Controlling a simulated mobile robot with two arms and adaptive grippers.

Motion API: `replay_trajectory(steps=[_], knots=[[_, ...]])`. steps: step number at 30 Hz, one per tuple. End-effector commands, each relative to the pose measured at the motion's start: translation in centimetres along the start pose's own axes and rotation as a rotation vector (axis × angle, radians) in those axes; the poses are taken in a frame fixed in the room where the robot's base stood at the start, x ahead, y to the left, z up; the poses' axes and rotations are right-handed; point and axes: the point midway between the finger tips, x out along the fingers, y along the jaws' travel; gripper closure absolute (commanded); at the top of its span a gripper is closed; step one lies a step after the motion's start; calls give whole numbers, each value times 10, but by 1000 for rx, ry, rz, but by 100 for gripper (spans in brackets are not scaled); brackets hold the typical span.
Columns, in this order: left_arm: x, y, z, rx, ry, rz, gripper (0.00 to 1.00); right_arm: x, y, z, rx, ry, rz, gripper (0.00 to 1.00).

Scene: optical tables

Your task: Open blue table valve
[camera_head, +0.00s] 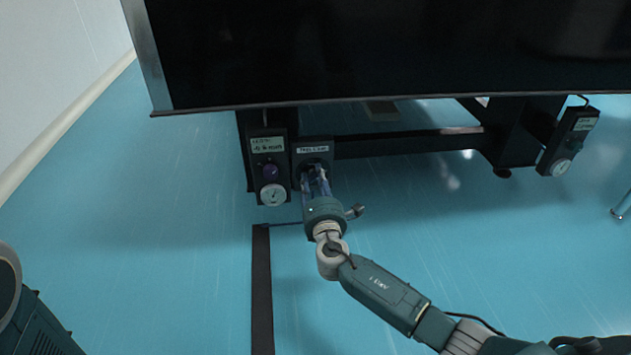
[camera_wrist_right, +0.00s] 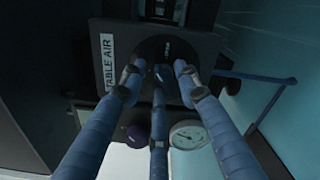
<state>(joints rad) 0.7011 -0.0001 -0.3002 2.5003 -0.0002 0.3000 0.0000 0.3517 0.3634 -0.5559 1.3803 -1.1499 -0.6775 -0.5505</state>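A dark panel labelled TABLE AIR (camera_wrist_right: 107,62) carries a round dark valve (camera_wrist_right: 150,50) with a small blue part near its middle. In the head view this panel (camera_head: 313,150) hangs under the front left of the table. My right gripper (camera_head: 316,172) is at the panel, with its three blue fingers pointing at the valve. In the right wrist view the fingers (camera_wrist_right: 158,70) are spread apart around the valve's front. The fingertips hide part of the valve, and contact cannot be told. My left gripper is out of view.
Left of the panel is another unit with a purple knob (camera_head: 270,171) and a white gauge (camera_head: 272,194). The black tabletop (camera_head: 400,50) overhangs them. Another gauge unit (camera_head: 570,140) hangs at the right.

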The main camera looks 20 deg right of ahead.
Motion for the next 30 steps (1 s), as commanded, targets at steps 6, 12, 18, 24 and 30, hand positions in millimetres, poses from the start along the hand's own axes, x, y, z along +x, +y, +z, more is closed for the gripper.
replay_trajectory(steps=[6, 12, 18, 24, 30], knots=[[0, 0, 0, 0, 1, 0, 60, 0, 0, 0, 0, 0, 0, 90], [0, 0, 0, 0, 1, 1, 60, 0, 0, 0, 0, 0, -1, 100], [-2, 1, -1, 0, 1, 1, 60, -1, -2, 0, 26, -1, -1, 100], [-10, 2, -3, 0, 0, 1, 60, -1, -3, -1, 121, -1, -1, 100], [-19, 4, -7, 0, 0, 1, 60, -1, -4, -1, 272, -1, -1, 100]])
